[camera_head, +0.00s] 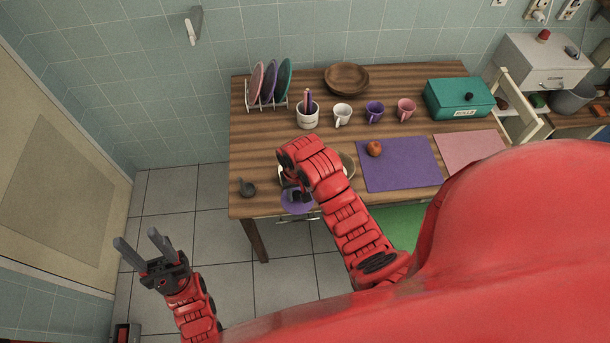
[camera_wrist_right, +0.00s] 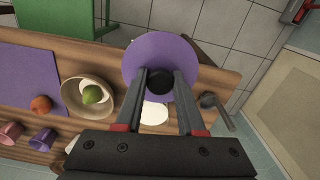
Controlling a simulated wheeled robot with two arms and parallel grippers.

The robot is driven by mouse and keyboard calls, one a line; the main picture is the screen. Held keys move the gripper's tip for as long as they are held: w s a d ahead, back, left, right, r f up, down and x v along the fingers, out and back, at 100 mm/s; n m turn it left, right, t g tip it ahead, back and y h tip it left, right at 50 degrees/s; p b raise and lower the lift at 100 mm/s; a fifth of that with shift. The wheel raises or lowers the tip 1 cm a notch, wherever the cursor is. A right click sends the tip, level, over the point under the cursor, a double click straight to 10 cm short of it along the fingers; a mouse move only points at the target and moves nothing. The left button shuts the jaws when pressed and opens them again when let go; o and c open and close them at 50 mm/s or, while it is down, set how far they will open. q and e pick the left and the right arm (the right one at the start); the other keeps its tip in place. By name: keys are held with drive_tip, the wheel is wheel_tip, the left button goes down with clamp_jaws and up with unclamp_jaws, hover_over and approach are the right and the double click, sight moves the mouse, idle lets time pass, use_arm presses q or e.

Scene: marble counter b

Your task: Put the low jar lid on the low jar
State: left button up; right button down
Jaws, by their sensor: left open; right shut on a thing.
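The low jar lid, a purple disc with a dark knob, is in my right gripper (camera_head: 293,194). In the right wrist view the fingers of the right gripper (camera_wrist_right: 160,82) are shut on the knob, and the purple lid (camera_wrist_right: 158,45) spreads beyond the fingertips. In the head view the lid (camera_head: 297,204) shows below the gripper at the table's front edge. A white round thing (camera_wrist_right: 155,113), perhaps the low jar, shows between the fingers, partly covered; I cannot tell its shape. My left gripper (camera_head: 139,241) is open and empty, left of the table above the floor.
A wooden bowl (camera_wrist_right: 68,92) holds a green fruit (camera_wrist_right: 92,94). A dark grey object (camera_head: 247,188) lies near the table's left front corner. A purple mat (camera_head: 400,170) carries an orange fruit (camera_head: 375,148). Mugs (camera_head: 342,114), a plate rack (camera_head: 266,100) and a teal box (camera_head: 458,97) stand behind.

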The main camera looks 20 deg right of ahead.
drive_tip(key=shift+s+d, duration=0.1)
drive_tip(key=shift+s, duration=0.1)
drive_tip(key=w+b, duration=0.1)
drive_tip(key=w+d+f+b, duration=0.1)
drive_tip(key=w, duration=0.1)
drive_tip(key=w+b, duration=0.1)
drive_tip(key=w, duration=0.1)
drive_tip(key=shift+w+d+f+b, duration=0.15)
drive_tip(key=shift+f+b, duration=0.15)
drive_tip(key=shift+f, duration=0.05)
drive_tip(key=w+d+b, duration=0.2)
drive_tip(key=w+b, duration=0.3)
drive_tip(key=w, duration=0.5)
drive_tip(key=shift+w, duration=0.2)
wheel_tip(320, 180, down, 4)
drive_tip(key=shift+w+r+p, duration=0.15)
drive_tip(key=shift+p, duration=0.85)
